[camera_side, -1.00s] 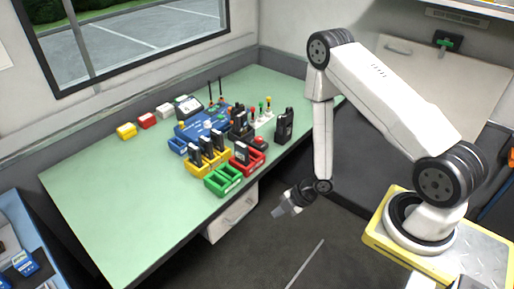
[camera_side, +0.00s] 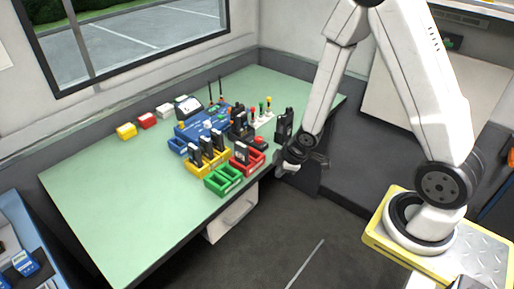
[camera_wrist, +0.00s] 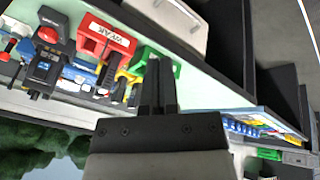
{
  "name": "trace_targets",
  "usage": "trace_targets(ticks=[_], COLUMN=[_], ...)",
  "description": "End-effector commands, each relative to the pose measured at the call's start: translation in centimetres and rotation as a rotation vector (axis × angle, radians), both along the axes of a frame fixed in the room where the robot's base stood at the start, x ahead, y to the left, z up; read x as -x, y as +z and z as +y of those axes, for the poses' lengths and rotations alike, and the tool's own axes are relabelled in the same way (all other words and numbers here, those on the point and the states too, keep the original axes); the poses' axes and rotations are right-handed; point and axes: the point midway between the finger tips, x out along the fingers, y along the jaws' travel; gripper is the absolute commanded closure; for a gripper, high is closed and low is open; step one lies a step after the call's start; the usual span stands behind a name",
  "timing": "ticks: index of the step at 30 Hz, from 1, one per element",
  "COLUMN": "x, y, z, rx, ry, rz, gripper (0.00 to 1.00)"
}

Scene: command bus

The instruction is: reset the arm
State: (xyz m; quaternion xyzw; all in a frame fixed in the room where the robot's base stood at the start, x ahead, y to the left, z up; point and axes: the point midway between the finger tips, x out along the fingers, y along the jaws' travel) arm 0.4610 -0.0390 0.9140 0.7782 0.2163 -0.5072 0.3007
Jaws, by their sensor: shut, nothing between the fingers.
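My gripper (camera_side: 283,168) is at the right edge of the green table (camera_side: 100,215), beside the red holder. In the wrist view its two dark fingers (camera_wrist: 158,88) are together with nothing between them. My arm reaches down to it from the upper right of the side view.
Near the gripper stand a red holder (camera_side: 250,165), an empty-looking green holder (camera_side: 222,181), a yellow holder (camera_side: 197,168) with black handsets and a lone black radio (camera_side: 284,126). A blue case (camera_side: 197,129) lies behind. The table's left part is clear.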

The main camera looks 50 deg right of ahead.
Motion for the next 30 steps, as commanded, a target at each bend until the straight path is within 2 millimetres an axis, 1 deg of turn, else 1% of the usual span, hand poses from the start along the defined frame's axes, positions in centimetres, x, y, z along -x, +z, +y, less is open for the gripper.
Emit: trace_targets(ticks=[1, 6, 12, 18, 24, 30], x=[0.1, 1.1, 2.8, 5.0, 6.5, 7.0], y=[1.2, 4.2, 7.5, 10.2, 11.6, 11.9], z=[0.1, 0.5, 1.5, 2.8, 3.7, 4.0], rx=[-0.004, -0.032, -0.084, -0.150, -0.197, -0.209], ry=[-0.046, -0.218, -0.416, -0.596, -0.706, -0.735], rz=[0.004, 0.041, 0.083, 0.129, 0.165, 0.177], gripper=[1.00, 1.00, 1.00, 1.00, 1.00, 1.00])
